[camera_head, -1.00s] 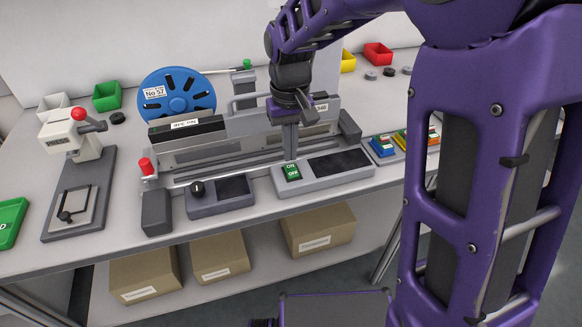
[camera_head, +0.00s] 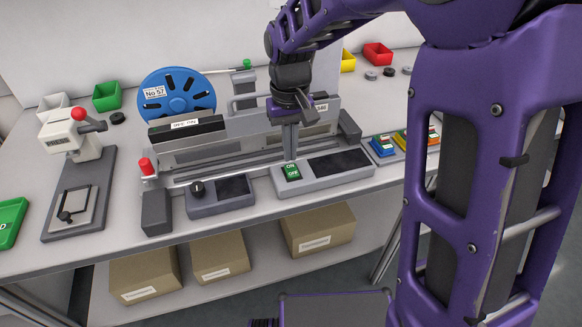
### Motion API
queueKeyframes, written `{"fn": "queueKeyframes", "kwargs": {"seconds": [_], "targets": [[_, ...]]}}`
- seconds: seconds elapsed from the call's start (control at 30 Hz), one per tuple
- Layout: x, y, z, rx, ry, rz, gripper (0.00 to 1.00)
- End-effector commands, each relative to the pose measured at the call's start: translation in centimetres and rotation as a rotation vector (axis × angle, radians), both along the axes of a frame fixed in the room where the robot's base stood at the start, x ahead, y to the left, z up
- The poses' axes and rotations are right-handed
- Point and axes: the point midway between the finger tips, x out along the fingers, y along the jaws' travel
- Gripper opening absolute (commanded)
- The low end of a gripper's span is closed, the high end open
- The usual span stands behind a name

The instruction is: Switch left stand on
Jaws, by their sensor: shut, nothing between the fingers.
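The stand is a grey machine (camera_head: 210,150) on the bench, with a long rail and a blue reel (camera_head: 177,95) behind it. A grey control box (camera_head: 325,172) at its front right carries a green rocker switch (camera_head: 292,172) marked ON and OFF, beside a dark panel. My gripper (camera_head: 290,157) points down with its fingers together and empty. Its tips are at the switch's upper edge, the ON end. I cannot tell whether they touch it. The switch's lower part, marked OFF, is in plain view.
A second box with a black knob (camera_head: 197,187) stands to the left. A press with a red ball handle (camera_head: 79,114) is further left. Several cardboard boxes (camera_head: 318,230) sit on the lower shelf.

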Motion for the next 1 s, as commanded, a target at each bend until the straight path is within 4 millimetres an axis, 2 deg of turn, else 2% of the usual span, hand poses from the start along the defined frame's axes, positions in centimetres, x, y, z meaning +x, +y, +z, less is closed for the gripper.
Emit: {"fn": "queueKeyframes", "kwargs": {"seconds": [1.0], "targets": [[0.0,0.0,-1.4,0.000,0.001,0.000,0.00]]}}
